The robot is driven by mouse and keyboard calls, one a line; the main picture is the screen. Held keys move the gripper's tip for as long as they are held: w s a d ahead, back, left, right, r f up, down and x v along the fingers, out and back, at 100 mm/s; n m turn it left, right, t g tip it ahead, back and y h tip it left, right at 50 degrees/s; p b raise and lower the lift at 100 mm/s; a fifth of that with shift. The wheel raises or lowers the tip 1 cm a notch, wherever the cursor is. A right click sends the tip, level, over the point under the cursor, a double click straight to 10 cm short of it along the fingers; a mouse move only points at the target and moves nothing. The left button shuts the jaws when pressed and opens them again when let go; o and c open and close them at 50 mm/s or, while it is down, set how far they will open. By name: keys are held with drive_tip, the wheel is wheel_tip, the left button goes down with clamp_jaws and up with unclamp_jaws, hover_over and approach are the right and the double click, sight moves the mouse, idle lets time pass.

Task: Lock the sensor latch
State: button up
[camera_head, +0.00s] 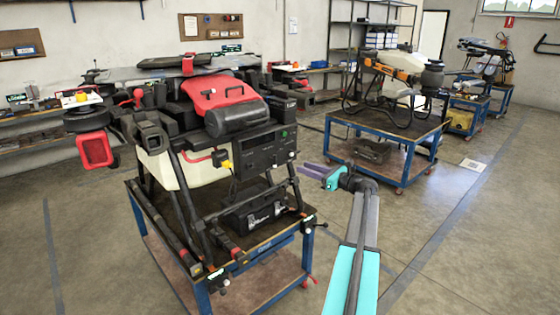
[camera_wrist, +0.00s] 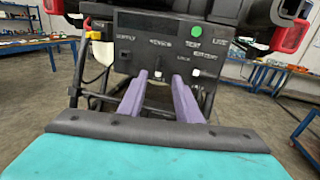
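The black control panel (camera_head: 265,153) is on the front of the red and black spray drone (camera_head: 225,100). In the wrist view the panel (camera_wrist: 135,49) carries small white labels, one apparently reading SENSOR (camera_wrist: 160,43). A small pale part (camera_wrist: 158,74) shows below that label, between my fingertips in the picture; I cannot tell whether it is the sensor latch or how it is set. My gripper (camera_head: 312,171) is right of the panel in the head view, apart from it. In the wrist view its purple fingers (camera_wrist: 159,78) are spread with a gap, holding nothing visible.
The drone stands on a blue-framed cart (camera_head: 254,270). A green button (camera_wrist: 195,32) and another pale part (camera_wrist: 195,72) are on the panel. A second cart with a drone (camera_head: 395,90) stands behind to the right. The floor at right is open.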

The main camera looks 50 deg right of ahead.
sight(273, 160)
drive_tip(key=w+a+p, duration=0.1)
drive_tip(key=w+p, duration=0.3)
drive_tip(key=w, duration=0.9)
drive_tip(key=shift+w+a, duration=0.25)
drive_tip(key=shift+a, duration=0.1)
clamp_jaws()
